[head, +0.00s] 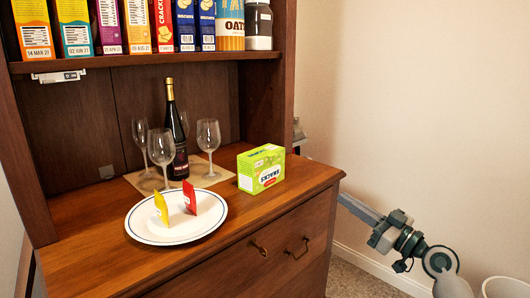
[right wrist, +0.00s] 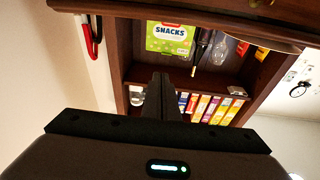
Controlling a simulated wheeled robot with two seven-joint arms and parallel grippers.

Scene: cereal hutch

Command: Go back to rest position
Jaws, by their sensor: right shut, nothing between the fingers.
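My right gripper (right wrist: 160,82) is shut and empty, its dark fingers pressed together in the right wrist view. In the head view my right arm is at the right, beside the hutch and away from the counter items; its fingertips cannot be made out there. My left gripper is in neither view.
A white plate (head: 150,236) holds a yellow packet (head: 161,208) and a red packet (head: 190,197). A dark bottle (head: 178,140) and several wine glasses (head: 208,137) stand behind it. Cereal and cracker boxes (head: 138,26) line the shelf above.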

